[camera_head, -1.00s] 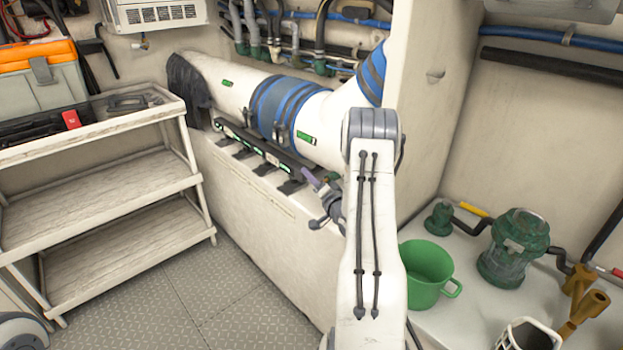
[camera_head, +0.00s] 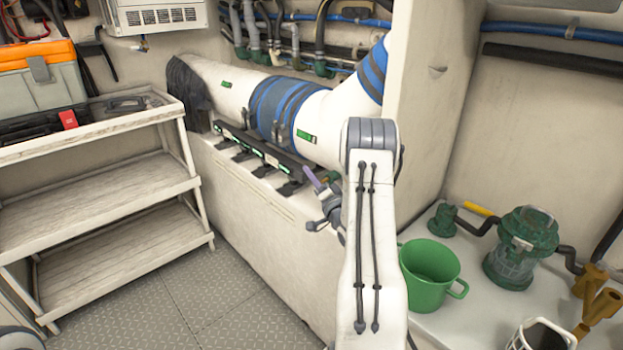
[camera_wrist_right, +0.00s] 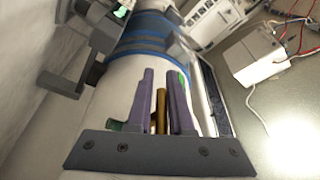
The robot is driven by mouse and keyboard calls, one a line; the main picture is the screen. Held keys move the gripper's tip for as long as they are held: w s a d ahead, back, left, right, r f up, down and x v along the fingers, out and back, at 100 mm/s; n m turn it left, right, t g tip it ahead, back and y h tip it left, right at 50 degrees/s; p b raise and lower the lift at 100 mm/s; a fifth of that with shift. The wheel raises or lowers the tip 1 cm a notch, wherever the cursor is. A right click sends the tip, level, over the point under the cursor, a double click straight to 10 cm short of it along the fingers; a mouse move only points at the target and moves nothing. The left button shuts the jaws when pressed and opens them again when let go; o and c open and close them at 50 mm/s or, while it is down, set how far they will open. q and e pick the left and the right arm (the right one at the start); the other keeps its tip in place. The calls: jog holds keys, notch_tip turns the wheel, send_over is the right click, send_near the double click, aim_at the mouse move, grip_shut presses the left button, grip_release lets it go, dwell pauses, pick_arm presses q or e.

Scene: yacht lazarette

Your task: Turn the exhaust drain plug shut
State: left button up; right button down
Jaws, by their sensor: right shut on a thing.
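The white exhaust pipe (camera_head: 232,88) with blue bands runs along the back ledge, partly behind my right arm. My right gripper (camera_head: 312,178) is low in front of the pipe; a purple finger shows, and the arm hides much of the area. In the right wrist view, its two purple fingers (camera_wrist_right: 161,82) are shut on a brass piece, seemingly the drain plug (camera_wrist_right: 161,115), in front of the white pipe. The plug's lower end is hidden by the dark gripper body. In the head view the plug cannot be seen. My left gripper is not in view.
A black rail with dark clips (camera_head: 265,151) lies along the ledge below the pipe. A shelf unit (camera_head: 110,194) stands left. A green bucket (camera_head: 424,290), a green strainer (camera_head: 518,262) and brass fittings (camera_head: 601,306) sit right of my arm. The floor between is clear.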

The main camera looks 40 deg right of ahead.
jog(key=c, duration=0.9)
grip_release()
jog(key=shift+r, duration=0.3)
jog(key=shift+f, duration=0.1)
jog(key=v, duration=1)
jog(key=shift+s+a+b, duration=0.1)
jog(key=shift+s+b, duration=0.15)
jog(key=shift+b, duration=0.15)
jog(key=shift+w, duration=0.1)
